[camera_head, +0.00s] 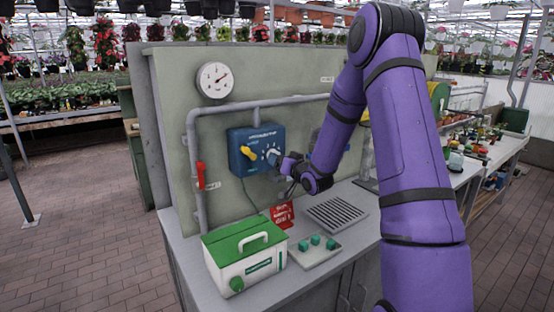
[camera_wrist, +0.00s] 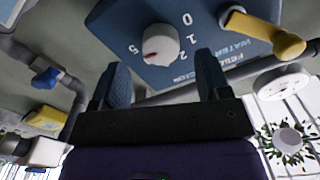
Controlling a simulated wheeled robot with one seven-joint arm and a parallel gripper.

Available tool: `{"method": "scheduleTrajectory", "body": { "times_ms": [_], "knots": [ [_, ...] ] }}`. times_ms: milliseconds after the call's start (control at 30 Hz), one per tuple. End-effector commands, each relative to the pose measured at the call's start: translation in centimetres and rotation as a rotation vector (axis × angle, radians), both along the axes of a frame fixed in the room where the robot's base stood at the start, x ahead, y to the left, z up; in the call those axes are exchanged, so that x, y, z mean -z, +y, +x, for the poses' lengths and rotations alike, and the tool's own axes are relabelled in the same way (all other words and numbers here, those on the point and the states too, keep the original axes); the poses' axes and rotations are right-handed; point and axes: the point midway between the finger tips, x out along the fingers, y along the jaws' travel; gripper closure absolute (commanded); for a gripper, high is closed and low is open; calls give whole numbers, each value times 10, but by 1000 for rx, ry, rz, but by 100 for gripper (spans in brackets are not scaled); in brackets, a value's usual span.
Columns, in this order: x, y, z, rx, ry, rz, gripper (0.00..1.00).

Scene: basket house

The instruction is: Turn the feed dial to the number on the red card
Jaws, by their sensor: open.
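The feed dial (camera_wrist: 161,40) is a white round knob with a red mark on a blue box. The red mark lies on the side near the 5. The dial also shows in the head view (camera_head: 273,153). My gripper (camera_wrist: 161,65) is open, its two dark fingers apart with the dial beyond and between them, not visibly gripped. In the head view my gripper (camera_head: 284,163) is close to the box. The red card (camera_head: 282,215) stands on the bench; its white writing is too small to read.
A yellow handle (camera_head: 249,154) sits left of the dial on the blue box (camera_head: 240,138). A red valve lever (camera_head: 201,176), pipes and a gauge (camera_head: 215,79) are on the panel. A green-and-white case (camera_head: 245,256), green buttons (camera_head: 316,241) and a grille (camera_head: 338,213) occupy the bench.

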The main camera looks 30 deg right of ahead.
Motion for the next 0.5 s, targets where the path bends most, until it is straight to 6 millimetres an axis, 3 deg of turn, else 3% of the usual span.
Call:
{"method": "scheduleTrajectory", "body": {
  "times_ms": [200, 500],
  "knots": [
    [0, -2, -43, 1, 3, 1, 30],
    [1, -3, -73, 1, 1, 1, 30]
  ]
}}
